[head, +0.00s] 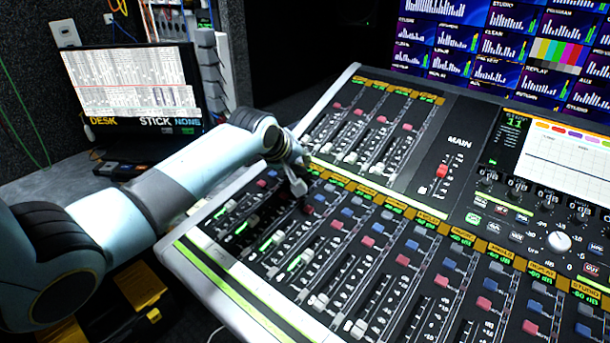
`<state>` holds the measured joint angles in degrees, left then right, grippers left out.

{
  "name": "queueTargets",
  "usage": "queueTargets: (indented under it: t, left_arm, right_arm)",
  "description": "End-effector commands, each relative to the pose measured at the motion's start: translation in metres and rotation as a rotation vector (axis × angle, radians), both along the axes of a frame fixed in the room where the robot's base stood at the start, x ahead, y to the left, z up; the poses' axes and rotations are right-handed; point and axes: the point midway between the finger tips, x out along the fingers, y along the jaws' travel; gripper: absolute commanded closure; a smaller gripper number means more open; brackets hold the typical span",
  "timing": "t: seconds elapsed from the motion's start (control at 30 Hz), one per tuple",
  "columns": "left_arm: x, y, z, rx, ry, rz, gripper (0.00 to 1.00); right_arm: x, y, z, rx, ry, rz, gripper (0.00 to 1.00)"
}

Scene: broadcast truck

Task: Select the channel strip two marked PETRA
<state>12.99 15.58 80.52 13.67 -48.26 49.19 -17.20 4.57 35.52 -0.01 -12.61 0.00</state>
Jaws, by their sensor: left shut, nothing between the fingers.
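A black mixing console (204,258) with a pale frame and a green edge line fills the centre and right. Its near bank has several channel strips with red and blue buttons, faders and yellow labels (432,215). The label lettering is too small for me to tell which reads PETRA. My left gripper (302,197) is shut and empty, pointing down at the upper left of this bank, by a red button (320,197). I cannot tell if it touches the panel. It hides the labels and buttons of the leftmost strips. My right gripper is not in view.
A far fader bank (372,130) and a red MAIN fader (442,171) lie beyond. Monitors (490,50) stand at the back right. A laptop-like screen (135,85) reading DESK, STICK, NONE stands at the left. A yellow case (140,290) is on the floor.

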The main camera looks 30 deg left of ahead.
Motion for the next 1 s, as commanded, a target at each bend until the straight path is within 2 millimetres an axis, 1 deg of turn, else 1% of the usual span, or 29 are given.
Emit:
queueTargets:
  t: [0.43,0.73,0.87,1.0]
  left_arm:
    - [0.001,0.000,-0.006,0.000,0.001,0.000,1.00]
    - [0.000,0.000,-0.005,0.000,0.001,0.000,1.00]
    - [0.000,0.000,-0.002,0.000,0.001,0.000,1.00]
    - [-0.001,0.000,0.005,0.000,0.001,0.000,1.00]
  right_arm:
    - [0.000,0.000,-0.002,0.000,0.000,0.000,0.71]
    - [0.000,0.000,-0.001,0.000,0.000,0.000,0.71]
    - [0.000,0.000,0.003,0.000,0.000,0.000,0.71]
    - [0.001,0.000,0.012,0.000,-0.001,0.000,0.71]
